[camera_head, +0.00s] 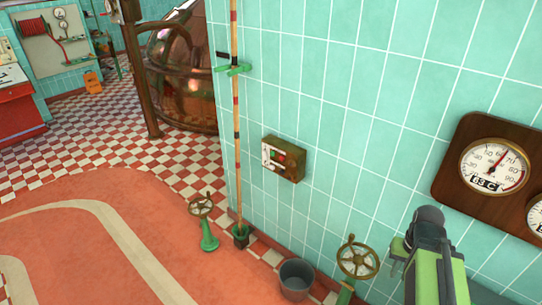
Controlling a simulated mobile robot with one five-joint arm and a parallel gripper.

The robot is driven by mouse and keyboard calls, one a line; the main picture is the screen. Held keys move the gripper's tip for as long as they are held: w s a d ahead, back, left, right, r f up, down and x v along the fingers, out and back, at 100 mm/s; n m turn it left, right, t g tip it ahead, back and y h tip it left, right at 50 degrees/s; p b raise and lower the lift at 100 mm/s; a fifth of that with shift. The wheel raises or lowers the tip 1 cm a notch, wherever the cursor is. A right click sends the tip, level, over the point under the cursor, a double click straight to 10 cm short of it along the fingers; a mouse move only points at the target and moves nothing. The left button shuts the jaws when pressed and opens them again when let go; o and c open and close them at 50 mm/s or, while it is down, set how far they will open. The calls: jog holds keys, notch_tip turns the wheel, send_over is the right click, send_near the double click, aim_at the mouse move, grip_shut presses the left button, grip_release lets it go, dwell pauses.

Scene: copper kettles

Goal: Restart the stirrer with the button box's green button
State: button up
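The button box (284,158) is a small brownish box on the turquoise tiled wall, near the middle of the head view. Its pale front carries small buttons with red and green colouring, too small to tell apart surely. My green and black arm rises from the bottom right. Its dark end, where my gripper (429,222) is, stands to the right of and lower in the picture than the box, clearly apart from it. The fingers cannot be made out, so I cannot tell whether they are open or shut. The stirrer is not clearly identifiable.
A wooden gauge board (463,190) hangs at right. A handwheel valve (358,258) and a grey bucket (296,280) stand below the box. A striped vertical pole (236,120) and a green-footed valve (207,228) are left of it. A copper kettle (183,75) stands behind. The red floor at left is clear.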

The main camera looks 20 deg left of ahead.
grip_shut()
dwell(0.9)
